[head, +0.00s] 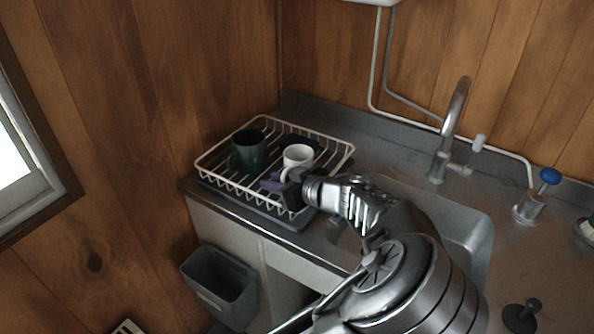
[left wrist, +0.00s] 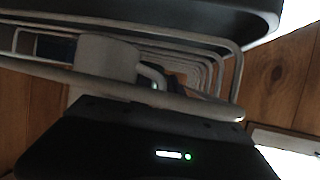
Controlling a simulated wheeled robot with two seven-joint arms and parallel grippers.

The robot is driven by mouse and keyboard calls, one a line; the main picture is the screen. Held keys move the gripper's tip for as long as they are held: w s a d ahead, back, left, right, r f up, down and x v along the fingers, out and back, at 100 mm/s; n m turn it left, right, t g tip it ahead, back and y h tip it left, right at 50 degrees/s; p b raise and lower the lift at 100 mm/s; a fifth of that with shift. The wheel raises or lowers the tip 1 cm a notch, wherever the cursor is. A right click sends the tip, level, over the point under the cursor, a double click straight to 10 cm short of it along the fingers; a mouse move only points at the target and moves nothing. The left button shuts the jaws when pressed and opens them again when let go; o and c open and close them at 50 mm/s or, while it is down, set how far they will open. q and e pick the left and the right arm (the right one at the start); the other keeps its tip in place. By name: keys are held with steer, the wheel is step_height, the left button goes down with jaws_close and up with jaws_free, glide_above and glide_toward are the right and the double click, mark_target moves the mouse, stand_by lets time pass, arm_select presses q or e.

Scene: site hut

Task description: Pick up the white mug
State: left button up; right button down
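The white mug (head: 297,157) stands in the white wire dish rack (head: 207,160), its handle side toward the front left. In the left wrist view the mug (left wrist: 107,58) shows behind a rack wire, with its handle on the right. My left gripper (head: 276,184) is at the front of the rack, just in front of and below the mug. Its fingers are small and dark against the rack, so I cannot tell their opening or any contact with the mug. My right gripper is not in view.
A dark green mug (head: 249,151) stands in the rack left of the white mug. The rack's wire rim surrounds both mugs. Right of it are a sink (head: 465,222) and tap (head: 453,125). A grey bin (head: 219,286) hangs below the counter's front.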

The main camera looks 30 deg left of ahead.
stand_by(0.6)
arm_select(q)
jaws_close()
stand_by(1.2)
